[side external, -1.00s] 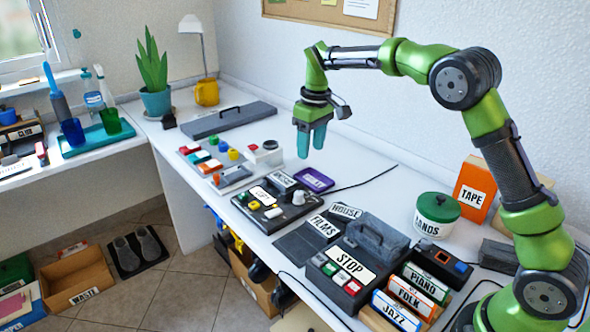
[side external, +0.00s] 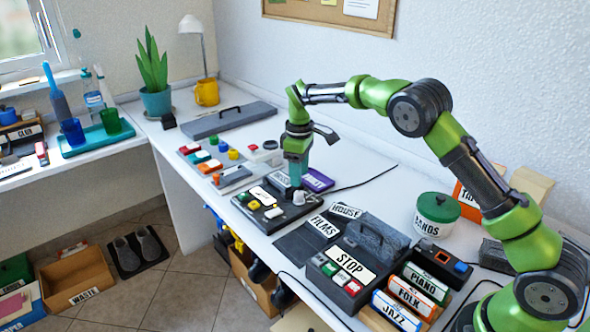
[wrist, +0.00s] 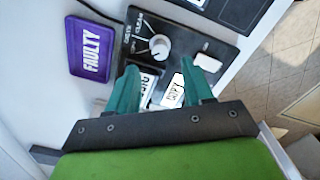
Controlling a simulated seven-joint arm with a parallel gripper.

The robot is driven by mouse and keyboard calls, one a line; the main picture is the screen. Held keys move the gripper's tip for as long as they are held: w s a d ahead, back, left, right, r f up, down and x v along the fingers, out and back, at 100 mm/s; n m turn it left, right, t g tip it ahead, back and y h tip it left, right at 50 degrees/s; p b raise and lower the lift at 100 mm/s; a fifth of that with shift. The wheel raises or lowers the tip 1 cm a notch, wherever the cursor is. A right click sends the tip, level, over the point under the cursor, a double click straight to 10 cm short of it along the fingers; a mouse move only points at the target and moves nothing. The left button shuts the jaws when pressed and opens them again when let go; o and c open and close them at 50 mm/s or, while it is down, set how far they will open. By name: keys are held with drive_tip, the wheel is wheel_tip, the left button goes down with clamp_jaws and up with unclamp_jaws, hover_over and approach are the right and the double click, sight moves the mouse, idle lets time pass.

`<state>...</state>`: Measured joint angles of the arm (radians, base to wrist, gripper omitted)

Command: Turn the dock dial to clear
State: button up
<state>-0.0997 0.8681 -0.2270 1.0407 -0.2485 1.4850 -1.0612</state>
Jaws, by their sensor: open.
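The dock is a flat black panel (side external: 267,214) on the white desk. Its pale round dial (side external: 299,198) stands up at the right end. In the wrist view the dial (wrist: 158,46) sits just beyond my fingertips, with small white marks and lettering beside it; I cannot surely tell which mark it points to.
A purple FAULTY tray (side external: 318,180) lies close behind the dock, with a black cable beyond it. A pale slider or switch (wrist: 206,53) is beside the dial. The box with the STOP label (side external: 348,266) stands nearer the front. Small coloured blocks lie left of the gripper.

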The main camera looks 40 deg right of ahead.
sight(299, 192)
wheel_tip(299, 192, down, 6)
drive_tip(key=shift+f, duration=0.25)
clamp_jaws()
idle(0.3)
